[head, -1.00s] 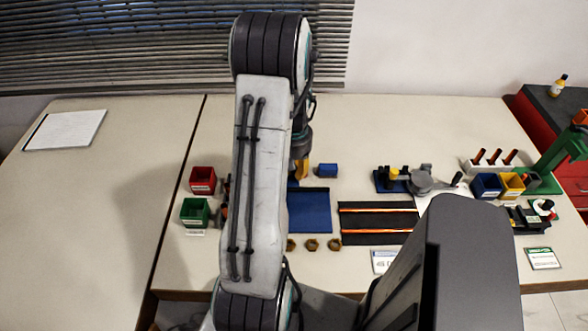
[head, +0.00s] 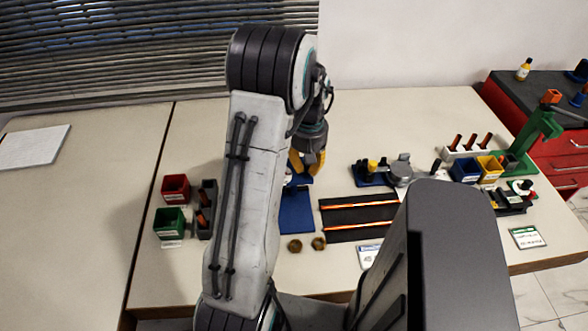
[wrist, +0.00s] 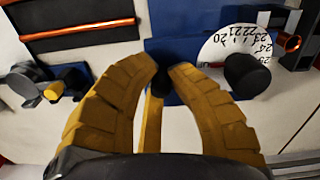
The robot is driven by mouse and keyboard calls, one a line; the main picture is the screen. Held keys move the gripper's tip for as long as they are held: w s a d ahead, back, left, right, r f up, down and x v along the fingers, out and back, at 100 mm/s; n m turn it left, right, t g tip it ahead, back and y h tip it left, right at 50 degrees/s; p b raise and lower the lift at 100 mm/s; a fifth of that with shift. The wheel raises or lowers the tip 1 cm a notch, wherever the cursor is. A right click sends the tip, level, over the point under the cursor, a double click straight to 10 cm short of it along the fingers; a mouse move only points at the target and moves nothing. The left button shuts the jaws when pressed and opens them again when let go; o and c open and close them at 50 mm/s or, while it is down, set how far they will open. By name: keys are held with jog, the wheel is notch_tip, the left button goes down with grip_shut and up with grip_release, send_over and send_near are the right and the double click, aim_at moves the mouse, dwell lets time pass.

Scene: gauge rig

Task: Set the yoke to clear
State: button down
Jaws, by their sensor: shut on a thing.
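My gripper (wrist: 167,68) has its two yellow fingers closed around a dark upright piece (wrist: 160,82) on a blue fixture (wrist: 190,60). A narrow yellow bar (wrist: 152,128) shows between the fingers, below the dark piece. I cannot tell for certain which part is the yoke, and no "clear" mark is readable. A white dial (wrist: 225,48) with numbers around the low twenties and a dark round knob (wrist: 247,72) sits right of the fingers in the wrist view.
In the head view a black mat with orange strips (head: 358,216) lies to the right, with a clamp-like device (head: 398,172) behind it. Red (head: 175,188) and green (head: 169,221) bins stand left. Brass nuts (head: 318,243) lie in front. The back of the table is clear.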

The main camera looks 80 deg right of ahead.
jog(key=shift+s+f, duration=0.1)
jog(key=c, duration=1.4)
grip_release()
jog(key=shift+s, duration=0.2)
jog(key=shift+o, duration=1)
jog(key=shift+w, duration=0.1)
notch_tip(320, 180, up, 12)
